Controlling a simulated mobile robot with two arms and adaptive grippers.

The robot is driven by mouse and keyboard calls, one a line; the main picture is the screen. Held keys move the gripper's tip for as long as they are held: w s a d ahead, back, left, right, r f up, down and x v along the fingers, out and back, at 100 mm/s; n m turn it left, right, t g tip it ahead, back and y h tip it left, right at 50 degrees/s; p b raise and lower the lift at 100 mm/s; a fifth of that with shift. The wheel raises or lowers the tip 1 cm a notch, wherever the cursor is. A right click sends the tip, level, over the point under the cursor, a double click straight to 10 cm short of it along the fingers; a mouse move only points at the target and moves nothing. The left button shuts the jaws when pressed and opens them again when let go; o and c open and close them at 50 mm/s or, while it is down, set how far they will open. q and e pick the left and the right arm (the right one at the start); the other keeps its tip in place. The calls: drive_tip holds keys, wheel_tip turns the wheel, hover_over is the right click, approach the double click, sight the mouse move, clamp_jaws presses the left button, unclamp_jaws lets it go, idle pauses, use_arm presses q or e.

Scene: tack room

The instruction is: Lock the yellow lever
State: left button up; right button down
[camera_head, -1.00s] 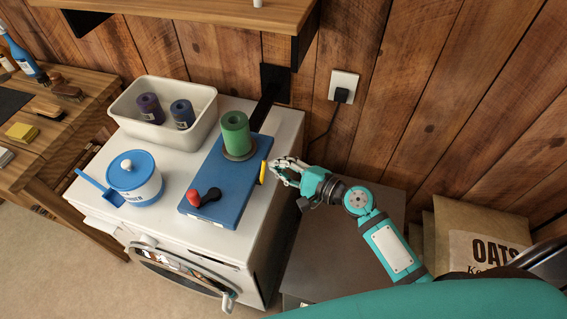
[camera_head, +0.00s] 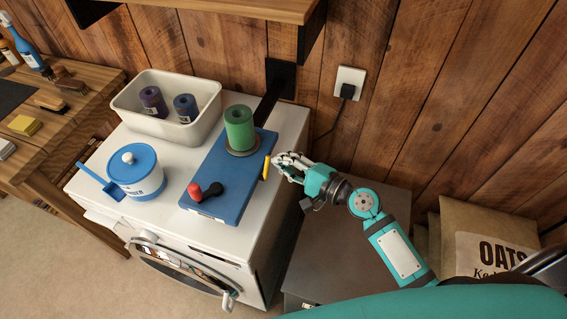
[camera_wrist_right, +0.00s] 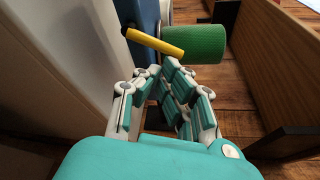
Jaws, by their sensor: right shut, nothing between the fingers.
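The yellow lever (camera_head: 266,167) sticks out at the right edge of the blue board (camera_head: 221,182), which lies on the white washing machine. A green roll (camera_head: 239,128) stands upright on the board, and a black crank with a red knob (camera_head: 195,191) sits at its front. My right gripper (camera_head: 277,160) is shut and empty, right beside the lever; I cannot tell whether they touch. In the right wrist view, the lever (camera_wrist_right: 155,42) slants across just beyond the shut fingers (camera_wrist_right: 172,72), in front of the green roll (camera_wrist_right: 193,44). My left gripper is not in view.
A white bin (camera_head: 128,116) with two dark rolls stands at the back of the washing machine (camera_head: 255,222). A blue-lidded tub (camera_head: 133,188) with a scoop is at left. A dark cabinet (camera_head: 338,244) stands below my right arm. A shelf (camera_head: 230,8) overhangs the back.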

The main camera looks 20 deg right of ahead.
drive_tip(key=n+b, duration=0.2)
drive_tip(key=b, duration=0.2)
drive_tip(key=s+a+n+t+y+b, duration=0.1)
drive_tip(key=n+b, duration=0.1)
drive_tip(key=b, duration=0.1)
drive_tip(key=s+r+n+t+b, duration=0.1)
drive_tip(key=n+b, duration=0.2)
drive_tip(key=b, duration=0.1)
drive_tip(key=shift+s+a+b, duration=0.2)
drive_tip(key=shift+a+b, duration=0.15)
drive_tip(key=shift+r, duration=0.35)
drive_tip(key=shift+s, duration=0.1)
approach(267, 162)
drive_tip(key=v, duration=0.5)
drive_tip(key=shift+s+d, duration=0.15)
drive_tip(key=shift+d, duration=0.05)
